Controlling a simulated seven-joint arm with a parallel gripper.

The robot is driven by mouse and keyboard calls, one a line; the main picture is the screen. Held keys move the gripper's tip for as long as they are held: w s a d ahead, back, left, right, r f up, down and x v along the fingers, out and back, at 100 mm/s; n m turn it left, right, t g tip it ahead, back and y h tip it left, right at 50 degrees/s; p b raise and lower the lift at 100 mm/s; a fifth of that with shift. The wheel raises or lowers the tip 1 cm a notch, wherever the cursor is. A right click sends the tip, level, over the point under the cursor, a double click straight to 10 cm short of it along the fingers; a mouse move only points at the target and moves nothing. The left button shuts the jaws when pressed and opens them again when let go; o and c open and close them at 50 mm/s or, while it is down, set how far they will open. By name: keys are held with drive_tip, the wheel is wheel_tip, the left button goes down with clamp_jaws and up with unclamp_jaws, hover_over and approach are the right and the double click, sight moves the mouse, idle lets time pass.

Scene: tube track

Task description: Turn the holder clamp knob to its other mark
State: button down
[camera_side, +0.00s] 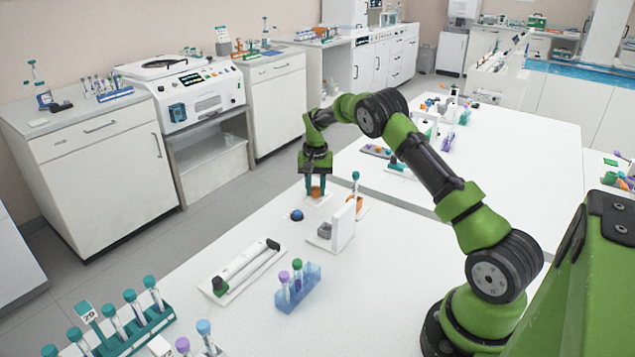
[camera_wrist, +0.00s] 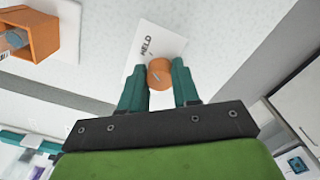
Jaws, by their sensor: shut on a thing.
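The holder clamp knob is an orange round knob (camera_wrist: 160,74) with a pale line on its top. It stands on a white plate (camera_wrist: 147,45) marked "HELD", with a small tick near the word. My gripper (camera_wrist: 160,88) is shut on the knob, one teal finger on each side. In the side view my gripper (camera_side: 316,186) points down at the knob (camera_side: 316,191) near the table's far edge. The orange holder (camera_wrist: 32,32) with a tube in it is at the upper left of the wrist view. Other marks on the plate cannot be made out.
A tube with a teal cap (camera_side: 355,176) stands in the holder close to the right of my gripper. A blue ball-like item (camera_side: 296,214), a white upright panel (camera_side: 343,226) and a blue tube rack (camera_side: 298,288) stand nearer.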

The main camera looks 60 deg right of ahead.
sight(316, 188)
drive_tip(key=c, duration=0.8)
unclamp_jaws()
wheel_tip(316, 188, up, 17)
